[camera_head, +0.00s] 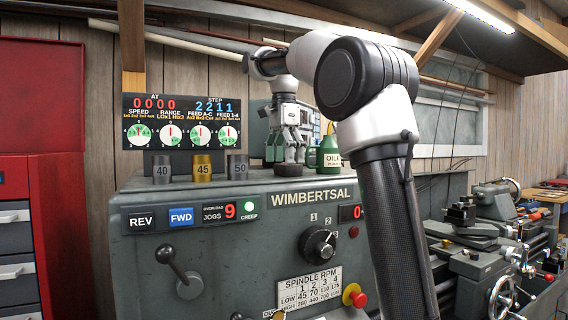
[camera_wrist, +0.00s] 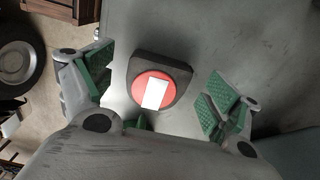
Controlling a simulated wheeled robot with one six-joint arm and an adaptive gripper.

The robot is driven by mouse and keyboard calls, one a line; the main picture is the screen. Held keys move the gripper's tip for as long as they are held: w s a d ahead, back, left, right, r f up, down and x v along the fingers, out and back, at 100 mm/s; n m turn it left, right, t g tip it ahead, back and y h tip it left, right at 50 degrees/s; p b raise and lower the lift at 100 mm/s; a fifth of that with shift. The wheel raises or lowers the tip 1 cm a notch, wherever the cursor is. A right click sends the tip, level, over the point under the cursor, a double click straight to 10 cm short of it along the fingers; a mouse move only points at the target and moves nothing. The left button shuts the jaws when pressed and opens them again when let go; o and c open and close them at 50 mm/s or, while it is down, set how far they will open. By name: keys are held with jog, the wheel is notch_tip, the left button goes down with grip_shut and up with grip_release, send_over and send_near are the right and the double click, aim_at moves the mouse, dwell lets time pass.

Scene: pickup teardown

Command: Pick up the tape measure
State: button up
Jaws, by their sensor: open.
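The tape measure (camera_wrist: 178,73) shows in the wrist view as a dark grey rounded body with a red disc and a white label. It lies on a grey-green surface, between the spread fingers. My gripper (camera_wrist: 163,92) is open, with one green-padded finger on each side of the tape measure and gaps to both. In the head view, my gripper (camera_head: 285,151) points down over the top of the grey lathe headstock (camera_head: 250,190), near its back.
A green oil bottle (camera_head: 330,158) stands close to the right of my gripper. Three numbered cylinders, grey (camera_head: 162,170), brass (camera_head: 202,167) and dark (camera_head: 238,167), stand to the left on the headstock. A gauge panel (camera_head: 180,122) is behind them. Headstock top between cylinders and gripper is clear.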

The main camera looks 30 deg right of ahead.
jog(key=shift+f, duration=0.9)
jog(key=shift+c, duration=0.3)
jog(key=c, duration=1.2)
jog(key=shift+s, duration=0.15)
